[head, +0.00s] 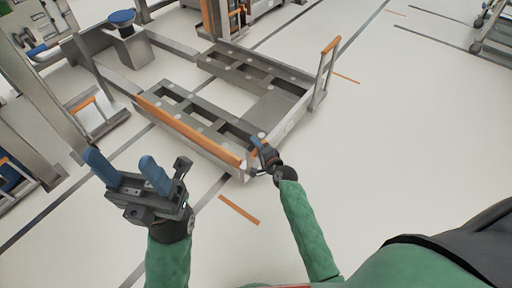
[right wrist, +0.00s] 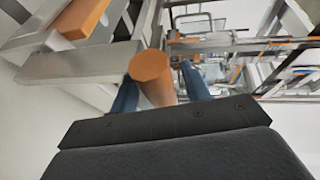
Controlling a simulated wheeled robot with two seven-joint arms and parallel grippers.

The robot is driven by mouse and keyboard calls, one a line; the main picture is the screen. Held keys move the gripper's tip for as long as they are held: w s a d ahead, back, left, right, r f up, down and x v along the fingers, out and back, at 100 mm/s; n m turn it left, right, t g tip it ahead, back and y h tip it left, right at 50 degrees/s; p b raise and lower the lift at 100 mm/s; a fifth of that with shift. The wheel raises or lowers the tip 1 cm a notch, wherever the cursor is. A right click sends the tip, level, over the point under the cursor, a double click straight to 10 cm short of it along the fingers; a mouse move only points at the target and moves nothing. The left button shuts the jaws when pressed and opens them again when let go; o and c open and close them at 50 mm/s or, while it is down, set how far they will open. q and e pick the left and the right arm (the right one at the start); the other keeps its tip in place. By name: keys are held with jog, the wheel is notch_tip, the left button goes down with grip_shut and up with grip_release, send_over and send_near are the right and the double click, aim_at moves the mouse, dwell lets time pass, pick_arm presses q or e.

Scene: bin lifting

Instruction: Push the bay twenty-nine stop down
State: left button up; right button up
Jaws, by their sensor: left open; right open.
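An orange round-ended bar (right wrist: 151,70), which looks like the stop's handle, shows between the two blue fingers of my right gripper (right wrist: 160,85) in the right wrist view. The fingers are apart on either side of it; I cannot tell whether they touch it. In the head view my right gripper (head: 262,146) is at the near corner of a low grey metal bay frame (head: 222,166), and it mostly hides the bar there. No bay number is readable. My left gripper (head: 123,167) is open and empty, in front of the frame to the left.
A long orange rail (head: 190,129) runs along the bay's left side. An upright frame with an orange top (head: 331,45) stands at its far right corner. A post with a blue cap (head: 122,18) stands behind left. The pale floor (head: 400,140) at right is clear.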

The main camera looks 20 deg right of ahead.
jog(key=shift+w+a, duration=0.1)
jog(key=shift+w, duration=0.15)
grip_shut()
notch_tip(320, 180, down, 8)
jog(key=b, duration=0.3)
jog(key=shift+r, duration=0.25)
jog(key=shift+s, duration=0.1)
